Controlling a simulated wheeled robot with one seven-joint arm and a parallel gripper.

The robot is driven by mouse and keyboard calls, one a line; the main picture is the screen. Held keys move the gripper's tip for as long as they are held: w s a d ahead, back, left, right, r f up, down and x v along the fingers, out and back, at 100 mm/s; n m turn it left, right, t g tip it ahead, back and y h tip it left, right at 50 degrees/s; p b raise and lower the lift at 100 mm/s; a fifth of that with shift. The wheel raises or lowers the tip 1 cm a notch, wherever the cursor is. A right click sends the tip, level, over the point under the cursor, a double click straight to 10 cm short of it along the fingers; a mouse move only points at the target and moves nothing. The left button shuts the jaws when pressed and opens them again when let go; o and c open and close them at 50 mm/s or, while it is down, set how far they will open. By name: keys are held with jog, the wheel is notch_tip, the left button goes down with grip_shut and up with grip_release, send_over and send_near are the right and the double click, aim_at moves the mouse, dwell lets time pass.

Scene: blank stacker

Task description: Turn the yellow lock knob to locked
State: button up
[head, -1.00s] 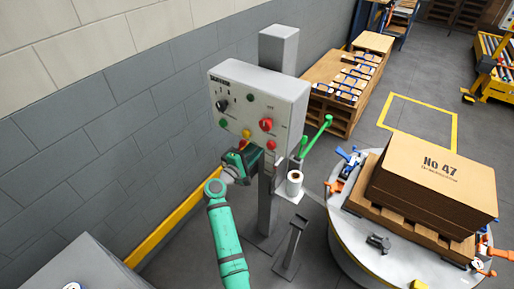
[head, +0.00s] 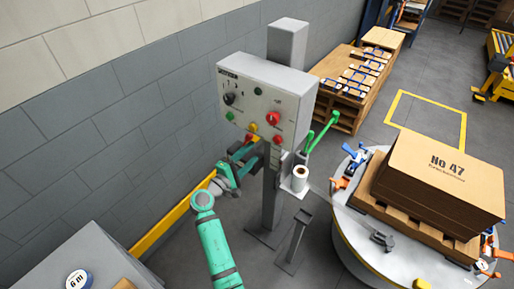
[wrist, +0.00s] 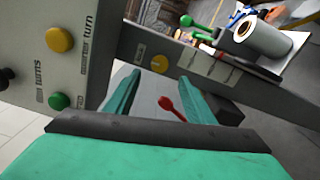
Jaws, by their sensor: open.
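My gripper (head: 246,148) is just below the front of the grey control box (head: 262,78); its green fingers show apart and nothing is clamped between them in the wrist view (wrist: 152,98). A round yellow disc (wrist: 159,63) with a dark mark sits on a grey face just beyond the fingertips, apart from them; it may be the lock knob. Another yellow round control (wrist: 59,39) is on the box face beside a printed label; a yellow control shows at the box's lower edge in the head view (head: 253,127). I cannot tell the knob's setting.
A red spoon-shaped part (wrist: 170,107) shows between the fingers, its depth unclear. A green button (wrist: 59,101) and black selector (head: 230,98) are on the box. A white roll (head: 300,172) and green handles (head: 322,130) stand right of the post. The turntable (head: 350,220) holds a boxed pallet.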

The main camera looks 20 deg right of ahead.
jog(key=shift+v, duration=1.05)
jog(key=shift+a, duration=0.1)
